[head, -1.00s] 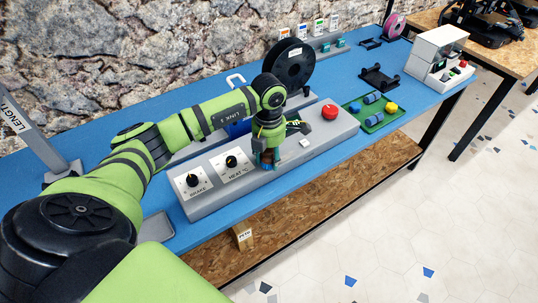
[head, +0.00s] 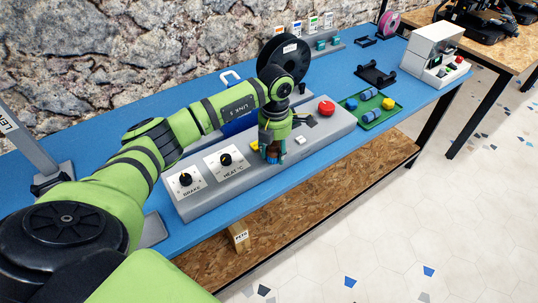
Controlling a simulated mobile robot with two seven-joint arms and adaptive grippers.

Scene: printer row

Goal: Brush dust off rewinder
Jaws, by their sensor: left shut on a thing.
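The rewinder's long grey console (head: 209,196) lies along the front of the blue bench, with BRAKE and HEAT knobs at its left and a red button (head: 326,107) at its right. A black spool (head: 284,55) stands behind it. My left gripper (head: 271,156) points down over the middle of the console, just right of the HEAT panel. My right gripper is out of view.
A green tray (head: 376,123) with blue and yellow parts lies right of the console. A black stand (head: 376,75) and a white-grey machine (head: 433,52) are farther right. A stone wall backs the bench. A LENGTH post (head: 33,150) stands at the left.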

